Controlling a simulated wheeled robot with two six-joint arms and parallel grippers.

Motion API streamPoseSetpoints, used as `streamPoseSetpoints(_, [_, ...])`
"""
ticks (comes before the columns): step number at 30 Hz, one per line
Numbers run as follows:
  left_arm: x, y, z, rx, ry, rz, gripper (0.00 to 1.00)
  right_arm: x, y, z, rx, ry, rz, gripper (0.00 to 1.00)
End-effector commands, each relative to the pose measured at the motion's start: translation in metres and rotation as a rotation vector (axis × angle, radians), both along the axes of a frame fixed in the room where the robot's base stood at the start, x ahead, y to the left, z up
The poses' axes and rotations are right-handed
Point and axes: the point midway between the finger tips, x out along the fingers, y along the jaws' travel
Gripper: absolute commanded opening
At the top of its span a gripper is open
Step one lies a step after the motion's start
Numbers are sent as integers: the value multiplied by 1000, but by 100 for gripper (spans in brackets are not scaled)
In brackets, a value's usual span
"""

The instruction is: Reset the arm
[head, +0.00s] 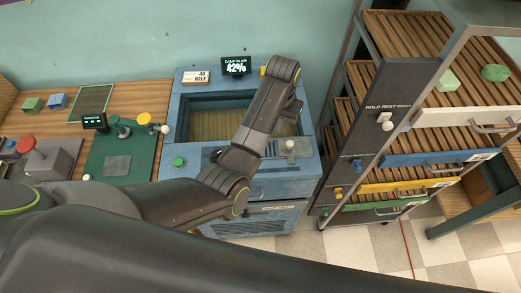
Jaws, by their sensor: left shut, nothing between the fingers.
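My left arm comes in from the left, bends over the front of the blue machine (186,150), and reaches up across its open basin. My left gripper (291,109) is at the far end of this arm, above the right part of the basin; it is small, dark and partly hidden by my wrist. It is shut with nothing seen in it. My right gripper is out of view. A large dark link of mine crosses the bottom of the picture.
A display reading 42% (236,66) and a "HALF" sign (195,77) stand behind the basin. At right is a slatted rack (405,100) with green soap blocks (495,73). At left, a wooden bench (65,122) holds a green station (120,150) and a red-knobbed press (45,158).

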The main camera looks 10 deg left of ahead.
Motion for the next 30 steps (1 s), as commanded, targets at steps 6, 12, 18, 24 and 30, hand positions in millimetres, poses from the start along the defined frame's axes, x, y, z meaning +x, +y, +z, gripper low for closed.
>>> streamPoseSetpoints(6, [0, 1, 6, 0, 0, 0, 0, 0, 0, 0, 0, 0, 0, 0])
streamPoseSetpoints(12, [0, 1, 6, 0, 0, 0, 0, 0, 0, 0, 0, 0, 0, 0])
streamPoseSetpoints(18, [0, 1, 6, 0, 0, 0, 0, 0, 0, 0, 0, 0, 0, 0])
streamPoseSetpoints(24, [-10, 18, -8, -10, -11, 33, 0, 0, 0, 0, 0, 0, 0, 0])
streamPoseSetpoints(30, [-53, 78, -46, -27, -64, 141, 0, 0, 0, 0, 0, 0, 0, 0])
